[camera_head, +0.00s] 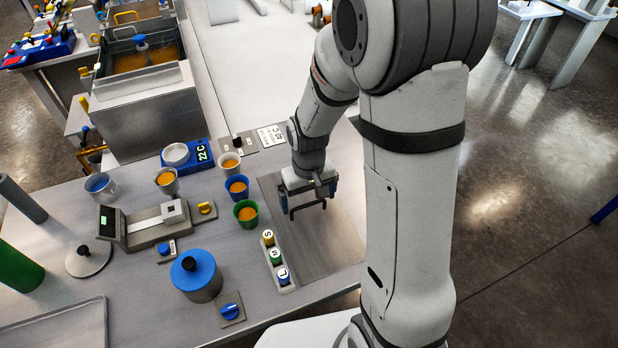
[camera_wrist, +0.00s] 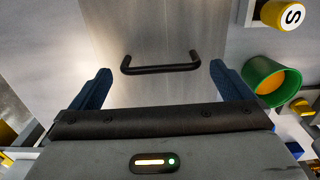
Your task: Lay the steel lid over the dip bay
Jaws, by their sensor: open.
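The steel lid (camera_head: 322,248) is a flat grey plate lying on the right part of the bench. Its black bar handle (camera_wrist: 160,66) shows in the wrist view. My gripper (camera_head: 309,200) is over the lid with its blue fingers open. In the wrist view my gripper (camera_wrist: 160,72) has one finger beyond each end of the handle, with gaps on both sides; neither finger visibly touches it. An open metal tank (camera_head: 150,102) with amber liquid stands at the upper left. I cannot tell for sure whether it is the dip bay.
A green cup (camera_head: 247,222), a blue cup (camera_head: 237,195) and a rack of S, M, L pots (camera_head: 284,277) stand close left of the lid. A blue-lidded pot (camera_head: 196,284) and a scale (camera_head: 181,157) are further left.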

